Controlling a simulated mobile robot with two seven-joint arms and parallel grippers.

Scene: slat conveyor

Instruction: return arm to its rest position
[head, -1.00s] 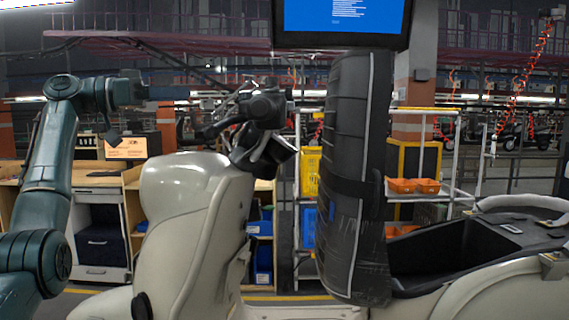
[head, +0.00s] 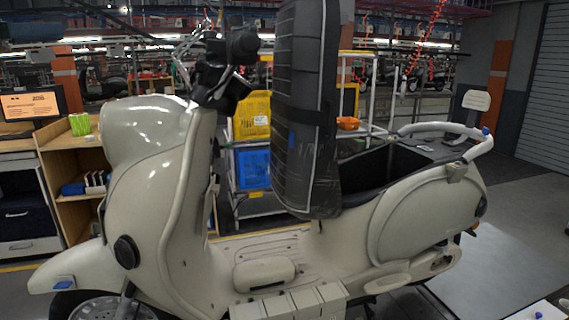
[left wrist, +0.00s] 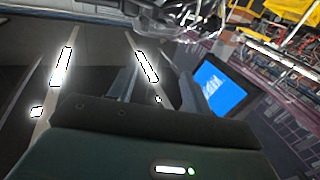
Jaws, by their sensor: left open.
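My left arm shows only as a dark piece (head: 30,32) at the upper left edge of the head view, blurred against the background. Its gripper fingers cannot be made out there. In the left wrist view my left gripper (left wrist: 157,72) is open, with its two fingers apart and nothing seen between them. The cream scooter (head: 150,133) stands in front of me, with its long black seat (head: 303,110) tipped upright. The dark compartment (head: 365,175) behind the seat is open. My right gripper is in neither view.
A wooden workbench (head: 68,150) with a screen (head: 32,106) stands at the left. Behind the scooter is a rack with a yellow crate (head: 251,116) and a blue crate (head: 253,168). A lit blue monitor (left wrist: 221,88) shows in the left wrist view. Open floor lies at the right.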

